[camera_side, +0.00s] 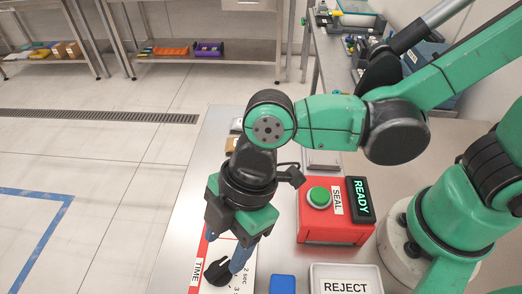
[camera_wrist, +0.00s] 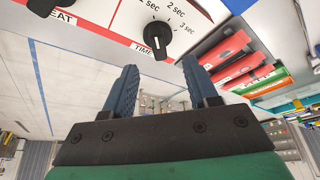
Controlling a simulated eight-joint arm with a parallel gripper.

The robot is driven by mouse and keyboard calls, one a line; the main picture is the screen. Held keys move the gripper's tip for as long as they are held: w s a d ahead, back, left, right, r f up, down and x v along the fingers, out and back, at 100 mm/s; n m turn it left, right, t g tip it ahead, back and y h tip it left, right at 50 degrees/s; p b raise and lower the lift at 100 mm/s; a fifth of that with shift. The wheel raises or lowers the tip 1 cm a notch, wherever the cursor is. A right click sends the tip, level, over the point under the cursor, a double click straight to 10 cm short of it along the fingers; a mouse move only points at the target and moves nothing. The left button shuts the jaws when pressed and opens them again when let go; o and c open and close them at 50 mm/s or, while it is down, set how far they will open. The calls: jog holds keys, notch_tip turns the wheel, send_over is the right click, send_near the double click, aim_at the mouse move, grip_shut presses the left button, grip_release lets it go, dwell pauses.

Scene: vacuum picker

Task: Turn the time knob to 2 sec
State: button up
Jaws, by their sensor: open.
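The black time knob (camera_wrist: 157,36) sits on a white panel above the TIME label in the wrist view. A white mark shows on the knob's lower part; which setting it marks is unclear. The "2 sec" and "3 sec" markings are printed to its upper right. In the side view the knob (camera_side: 217,272) is at the bottom, partly covered by my gripper. My gripper (camera_wrist: 162,75) is open, its two blue fingers apart with nothing between them. In the wrist view the knob appears beyond the fingertips; contact cannot be told. My gripper (camera_side: 226,250) points down at the panel in the side view.
A second black knob (camera_wrist: 42,5) is by a partly cut "EAT" label. A red box with a green SEAL button (camera_side: 319,196) and a READY sign (camera_side: 361,199) stands right of my gripper. A REJECT tray (camera_side: 345,275) and a blue block (camera_side: 282,284) are nearby.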

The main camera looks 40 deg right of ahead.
aim_at(218, 266)
jog(key=shift+x, duration=2.4)
grip_shut()
